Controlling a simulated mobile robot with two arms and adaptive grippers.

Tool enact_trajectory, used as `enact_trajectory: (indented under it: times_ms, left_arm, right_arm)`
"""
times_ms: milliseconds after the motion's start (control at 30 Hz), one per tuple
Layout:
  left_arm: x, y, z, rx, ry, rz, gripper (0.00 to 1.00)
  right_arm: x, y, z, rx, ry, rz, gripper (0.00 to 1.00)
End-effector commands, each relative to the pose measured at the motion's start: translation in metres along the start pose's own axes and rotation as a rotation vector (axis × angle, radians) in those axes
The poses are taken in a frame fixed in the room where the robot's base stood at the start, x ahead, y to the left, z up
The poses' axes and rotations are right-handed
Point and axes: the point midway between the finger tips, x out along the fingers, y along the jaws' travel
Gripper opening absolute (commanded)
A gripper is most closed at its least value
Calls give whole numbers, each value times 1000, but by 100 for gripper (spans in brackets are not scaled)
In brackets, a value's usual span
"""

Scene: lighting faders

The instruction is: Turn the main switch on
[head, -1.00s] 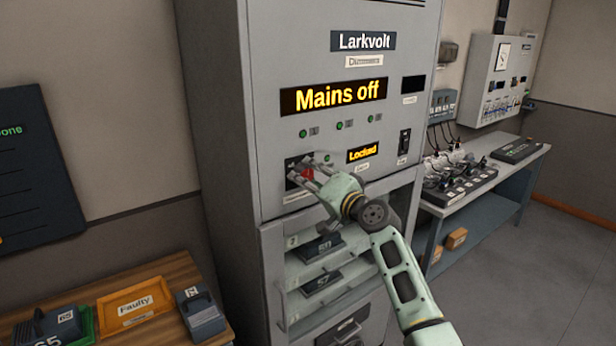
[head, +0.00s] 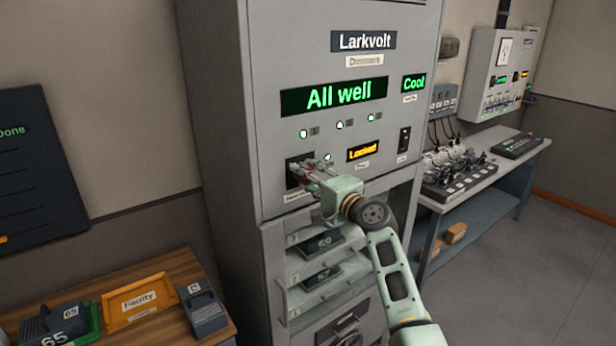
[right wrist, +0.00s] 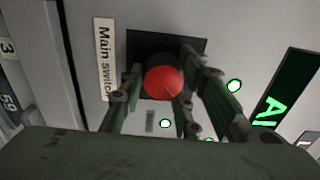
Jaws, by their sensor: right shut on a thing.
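The grey Larkvolt cabinet (head: 220,120) stands in the middle of the head view. Its large display (head: 334,96) reads "All well" in green. A small display (head: 414,83) reads "Cool" and another (head: 364,150) reads "Locked" in amber. The main switch has a round red knob (right wrist: 164,83) on a black plate, with a "Main switch" label (right wrist: 104,60) beside it. My right gripper (head: 308,172) is at the switch, its fingers on either side of the red knob and shut on it. In the head view the fingers largely hide the knob. My left gripper is not in view.
Below the switch is a bay with numbered modules (head: 318,241). A wooden table (head: 180,270) at lower left holds an orange "Faulty" tray (head: 118,318) and dark modules (head: 203,312). A bench (head: 508,164) with equipment stands at right. Floor (head: 540,270) is clear at lower right.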

Motion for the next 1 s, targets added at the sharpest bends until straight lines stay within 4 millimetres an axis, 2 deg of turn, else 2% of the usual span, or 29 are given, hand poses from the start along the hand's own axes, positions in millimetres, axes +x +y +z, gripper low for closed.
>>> enact_trajectory:
  times_ms: [33, 367, 400, 533, 1000]
  left_arm:
    - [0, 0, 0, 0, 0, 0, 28]
    - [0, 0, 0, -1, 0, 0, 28]
    - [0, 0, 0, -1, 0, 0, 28]
    - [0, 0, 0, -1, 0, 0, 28]
    - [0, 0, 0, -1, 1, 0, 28]
  right_arm:
    - [-1, 13, 1, 10, -5, 20, 4]
    - [-1, 13, 2, 13, -6, 20, 4]
    - [-1, 13, 2, 13, -6, 20, 30]
    - [0, 12, 2, 12, -6, 19, 42]
    - [0, 6, 1, 8, -3, 9, 43]
